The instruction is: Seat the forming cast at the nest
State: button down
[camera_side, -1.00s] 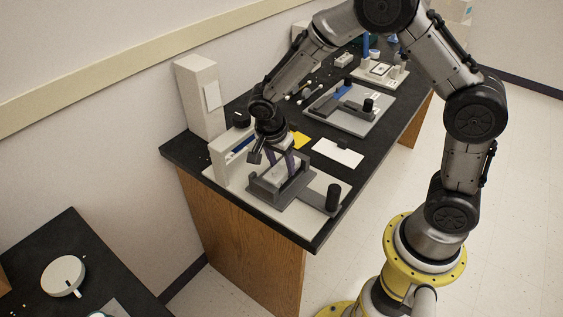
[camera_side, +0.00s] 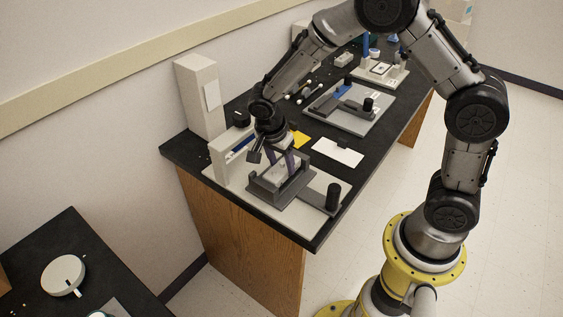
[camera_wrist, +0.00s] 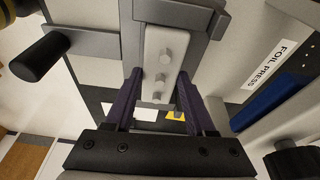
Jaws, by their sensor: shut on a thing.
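The forming cast appears to be a pale block with round studs (camera_wrist: 152,48), lying between my gripper's purple fingers in the wrist view. My gripper (camera_wrist: 158,98) is shut on it, one finger on each side. The nest appears to be the dark grey frame (camera_wrist: 203,22) around the block's far end. In the side view my gripper (camera_side: 284,166) points down at this grey frame (camera_side: 268,201) on a pale base plate. The pale block shows partly there, low inside or just above the frame. I cannot tell whether its underside touches the floor of the nest.
A black knob handle (camera_side: 334,196) stands right of the frame. A white card (camera_side: 337,152) and a second fixture (camera_side: 347,117) lie farther back.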

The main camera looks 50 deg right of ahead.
jog(key=shift+f, duration=0.9)
jog(key=shift+c, duration=0.8)
grip_release()
jog(key=v, duration=1.3)
jog(key=shift+r, duration=0.4)
notch_tip(320, 180, up, 6)
jog(key=m+t, duration=0.1)
jog(key=t, duration=0.1)
send_over(284, 173)
jog(key=s+d+r+n+t+y, duration=0.2)
jog(key=s+r+n, duration=0.1)
jog(key=s+r, duration=0.4)
jog(key=s+a+f+n+t+y, duration=0.1)
jog(key=s+f+n, duration=0.3)
jog(key=s+n, duration=0.8)
jog(key=n, duration=0.3)
jog(key=shift+s+a+t, duration=0.2)
jog(key=shift+s+t, duration=0.1)
jog(key=shift+s, duration=0.1)
